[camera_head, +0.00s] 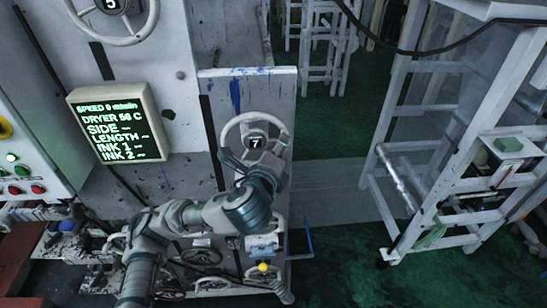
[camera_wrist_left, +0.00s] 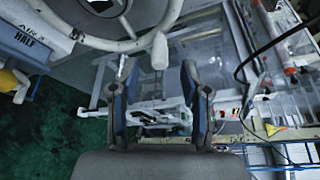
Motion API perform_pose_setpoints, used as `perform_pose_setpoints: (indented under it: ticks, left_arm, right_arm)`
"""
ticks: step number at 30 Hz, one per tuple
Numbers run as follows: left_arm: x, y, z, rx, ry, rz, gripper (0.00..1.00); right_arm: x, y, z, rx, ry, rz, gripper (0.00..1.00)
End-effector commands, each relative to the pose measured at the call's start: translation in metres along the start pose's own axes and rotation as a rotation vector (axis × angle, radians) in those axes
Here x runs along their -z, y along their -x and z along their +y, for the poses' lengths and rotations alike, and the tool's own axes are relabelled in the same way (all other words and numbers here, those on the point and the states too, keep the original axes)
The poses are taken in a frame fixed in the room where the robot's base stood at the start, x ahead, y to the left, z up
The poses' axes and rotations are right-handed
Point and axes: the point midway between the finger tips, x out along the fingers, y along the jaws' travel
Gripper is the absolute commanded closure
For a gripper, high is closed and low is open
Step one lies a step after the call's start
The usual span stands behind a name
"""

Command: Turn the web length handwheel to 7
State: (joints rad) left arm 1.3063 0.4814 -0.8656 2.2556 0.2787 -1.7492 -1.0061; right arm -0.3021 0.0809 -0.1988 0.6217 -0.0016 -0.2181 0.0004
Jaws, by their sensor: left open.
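A white handwheel (camera_head: 256,142) with a black hub plate reading 7 stands upright on a scuffed white panel in the middle of the head view. No label names it as the web length wheel. My left gripper (camera_head: 240,164) is in front of its lower part and hides some of the rim and spokes. In the left wrist view a white wheel rim (camera_wrist_left: 105,45) and its knob (camera_wrist_left: 160,50) are ahead of the gripper. The left fingers (camera_wrist_left: 156,92) are apart, with nothing visibly held between them. Contact with the wheel cannot be told. My right gripper is not in view.
A second handwheel (camera_head: 125,38) reading 5 is at upper left. A green-text display (camera_head: 118,125) shows speed 0, dryer 56 C, and dashes for length. Smaller wheels (camera_head: 212,284) lie below. A white ladder frame (camera_head: 385,180) stands right; green floor (camera_head: 330,240) is between.

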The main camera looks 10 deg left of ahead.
Motion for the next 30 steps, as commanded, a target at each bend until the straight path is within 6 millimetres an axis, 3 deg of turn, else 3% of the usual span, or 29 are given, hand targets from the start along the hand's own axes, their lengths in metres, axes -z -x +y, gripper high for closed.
perform_pose_setpoints:
  ticks: [3,10,26,30]
  left_arm:
    - [0.000,0.025,-0.001,0.004,0.000,0.001,0.54]
    - [0.001,0.050,0.000,0.000,0.001,0.002,0.54]
    - [0.001,0.053,0.002,-0.003,0.005,0.003,0.54]
    - [0.014,0.043,0.024,-0.043,0.088,0.045,0.54]
  right_arm:
    - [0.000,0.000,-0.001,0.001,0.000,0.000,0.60]
    - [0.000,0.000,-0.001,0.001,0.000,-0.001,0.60]
    - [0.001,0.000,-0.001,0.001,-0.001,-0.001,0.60]
    - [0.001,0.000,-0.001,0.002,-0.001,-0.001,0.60]
